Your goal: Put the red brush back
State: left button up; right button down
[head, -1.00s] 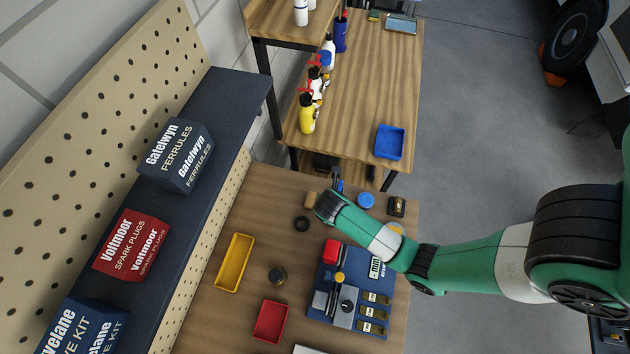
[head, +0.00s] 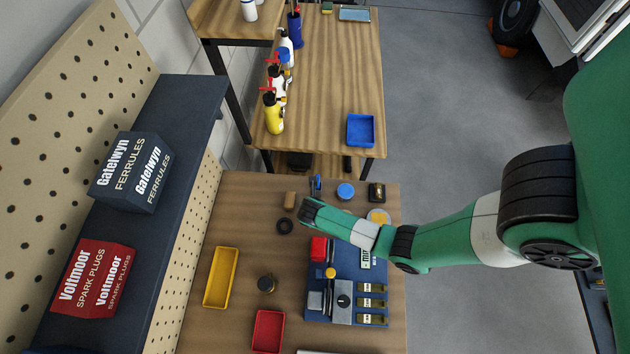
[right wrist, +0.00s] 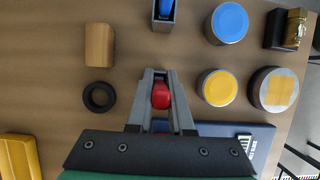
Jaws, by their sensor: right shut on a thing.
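My right gripper shows in the right wrist view (right wrist: 161,100), its fingers shut on a red, rounded thing (right wrist: 161,95) that appears to be the red brush, seen end-on. Its length below is hidden. In the head view my right arm reaches in from the right, and its wrist hides the fingers and the brush. A grey holder (right wrist: 167,24) with a blue item (right wrist: 164,9) in it stands just beyond the fingertips; this blue item also shows in the head view (head: 316,183). My left gripper is not in view.
A wooden block (right wrist: 100,45) and black ring (right wrist: 99,96) lie left of the gripper. Blue-topped (right wrist: 229,22) and yellow-topped (right wrist: 217,87) round containers stand right.

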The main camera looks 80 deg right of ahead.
jog(key=shift+f, duration=0.15)
jog(key=c, duration=0.8)
grip_release()
jog(key=shift+a+r, duration=0.1)
jog(key=shift+r, duration=0.4)
jog(key=p+v, duration=0.3)
jog(key=v, duration=0.8)
jog(key=shift+a+r, duration=0.1)
jog(key=shift+r, duration=0.05)
